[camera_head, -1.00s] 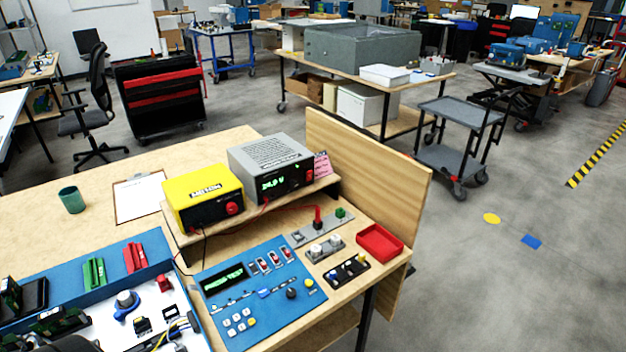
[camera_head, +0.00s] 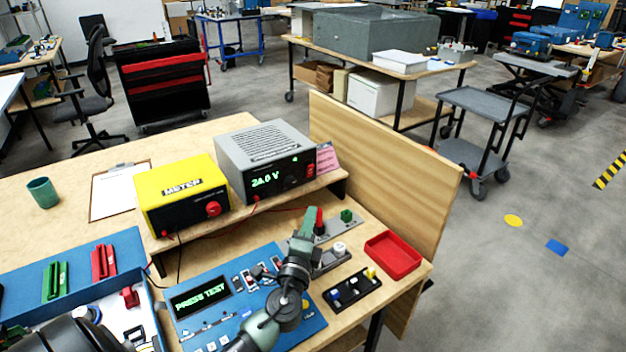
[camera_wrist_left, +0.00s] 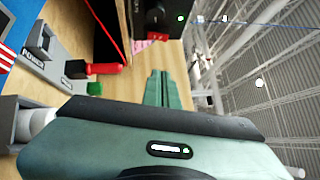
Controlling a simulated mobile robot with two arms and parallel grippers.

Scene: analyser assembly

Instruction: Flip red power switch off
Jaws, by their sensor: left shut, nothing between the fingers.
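The grey power supply (camera_head: 270,155) stands on the wooden shelf and its display reads 24.0 V. A red switch (camera_head: 310,170) sits at the right end of its dark front; whether it is on or off is too small to tell. My left gripper (camera_head: 308,213) is shut and empty, in front of and below the supply, apart from the switch. In the left wrist view, its closed green fingers (camera_wrist_left: 162,88) point toward the supply's dark front (camera_wrist_left: 153,18), where a knob and a green light show. My right gripper is not in view.
A red-handled part (camera_head: 319,220) and a green block (camera_head: 347,215) sit close to the left gripper. The yellow meter (camera_head: 182,194) is left of the supply, with a red wire nearby. A blue panel (camera_head: 205,322), red tray (camera_head: 393,256) and upright wooden board (camera_head: 390,165) surround the area.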

